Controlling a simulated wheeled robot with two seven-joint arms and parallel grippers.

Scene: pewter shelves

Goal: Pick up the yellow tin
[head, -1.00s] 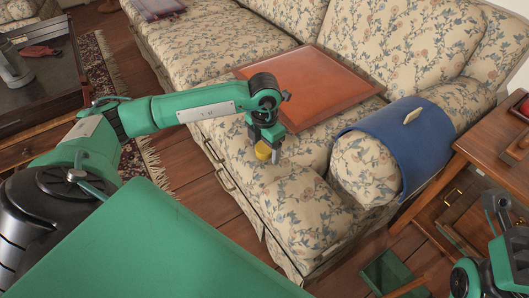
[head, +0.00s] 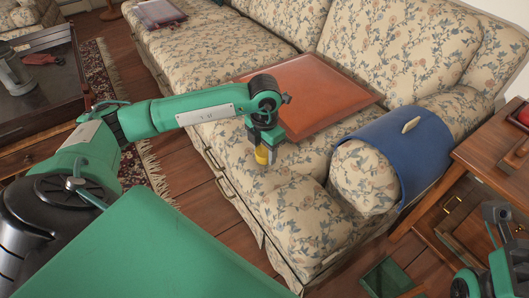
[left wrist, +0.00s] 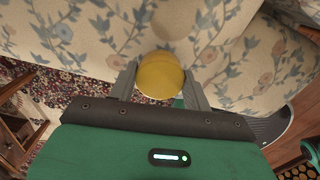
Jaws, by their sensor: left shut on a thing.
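The yellow tin (head: 262,155) is between the fingers of my left gripper (head: 266,158), at the front of the floral sofa seat (head: 300,196). In the left wrist view the round yellow tin (left wrist: 160,75) shows between the two grey fingers of my left gripper (left wrist: 160,84), which is shut on it. I cannot tell whether the tin touches the seat or hangs just above it. My right gripper (head: 495,218) is at the lower right of the head view, away from the tin; its fingertips are not clear.
A flat orange-brown board (head: 310,95) lies on the seat behind my left gripper. A blue cover (head: 410,150) drapes over the sofa arm. A wooden side table (head: 485,150) stands at the right, and a dark table (head: 40,90) at the left.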

